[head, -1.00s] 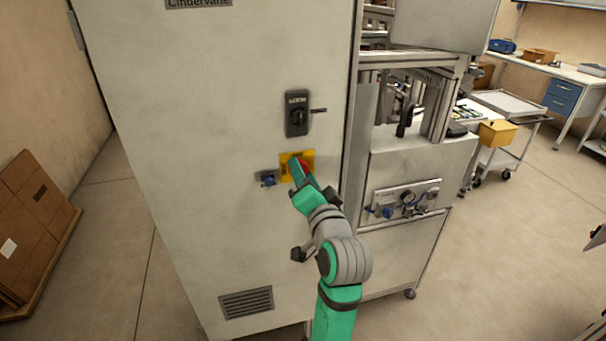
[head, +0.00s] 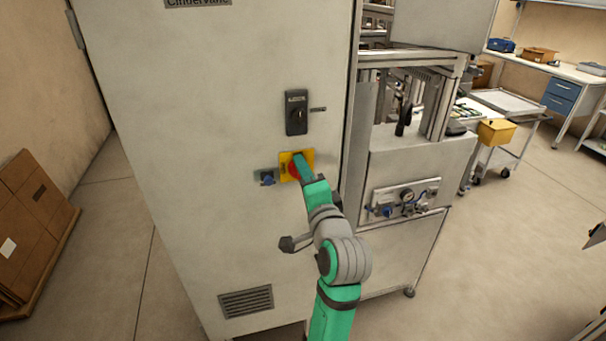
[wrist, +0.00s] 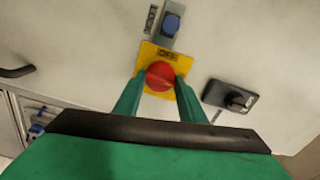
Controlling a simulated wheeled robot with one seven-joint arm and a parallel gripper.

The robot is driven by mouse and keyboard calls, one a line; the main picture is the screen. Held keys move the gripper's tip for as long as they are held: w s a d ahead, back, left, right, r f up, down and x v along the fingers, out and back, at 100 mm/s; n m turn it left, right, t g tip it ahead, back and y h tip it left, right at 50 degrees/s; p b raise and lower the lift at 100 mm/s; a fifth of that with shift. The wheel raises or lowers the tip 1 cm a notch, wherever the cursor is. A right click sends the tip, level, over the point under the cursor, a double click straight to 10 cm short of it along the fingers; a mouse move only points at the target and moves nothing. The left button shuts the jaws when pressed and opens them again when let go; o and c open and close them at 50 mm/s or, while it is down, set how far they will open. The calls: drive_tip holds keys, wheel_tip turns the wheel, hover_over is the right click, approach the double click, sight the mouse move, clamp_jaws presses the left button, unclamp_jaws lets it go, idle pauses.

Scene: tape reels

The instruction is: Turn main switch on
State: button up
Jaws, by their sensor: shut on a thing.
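The main switch is a red round knob (head: 294,172) on a yellow plate (head: 284,159) on the front of the grey cabinet. In the wrist view the red knob (wrist: 159,76) sits between my two green fingers, on its yellow plate (wrist: 147,56). My gripper (head: 301,167) is at the plate and shut on the knob; it also shows in the wrist view (wrist: 160,85). The fingers hide part of the knob in the head view. I cannot tell the knob's exact set position.
A blue knob (head: 268,179) on a small grey plate is just left of the yellow plate. A black handle lock (head: 296,113) is above it. A cardboard stack (head: 32,215) stands at left. Floor is clear between.

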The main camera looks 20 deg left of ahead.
drive_tip(key=o, duration=1)
drive_tip(key=shift+o, duration=0.2)
drive_tip(key=v, duration=1)
drive_tip(key=shift+s+d, duration=0.25)
drive_tip(key=shift+s, duration=0.05)
drive_tip(key=shift+f, duration=0.1)
